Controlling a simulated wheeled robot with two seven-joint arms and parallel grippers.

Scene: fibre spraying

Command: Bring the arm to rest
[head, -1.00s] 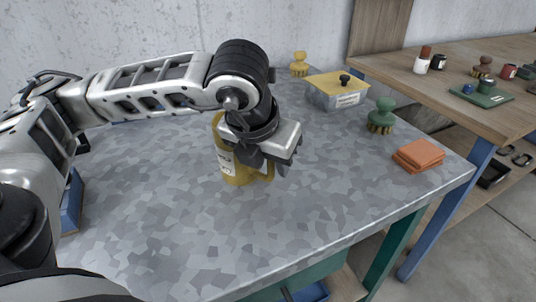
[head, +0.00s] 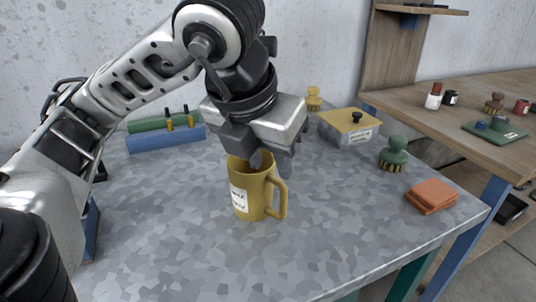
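My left arm comes in from the left in the head view. Its gripper (head: 266,163) is over a yellow mug (head: 246,192) that stands upright on the grey table, with a white label on its side and its handle to the right. The gripper's fingers point down at the mug's rim, with a gap between them. The mug stands on the table and the gripper does not appear to hold it; whether a fingertip touches the rim I cannot tell. My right gripper is out of view.
The grey patterned table (head: 180,262) is clear at the front. Behind stand a blue and green rack (head: 165,138), a yellow-lidded box (head: 347,129) and a yellow brush (head: 313,99).

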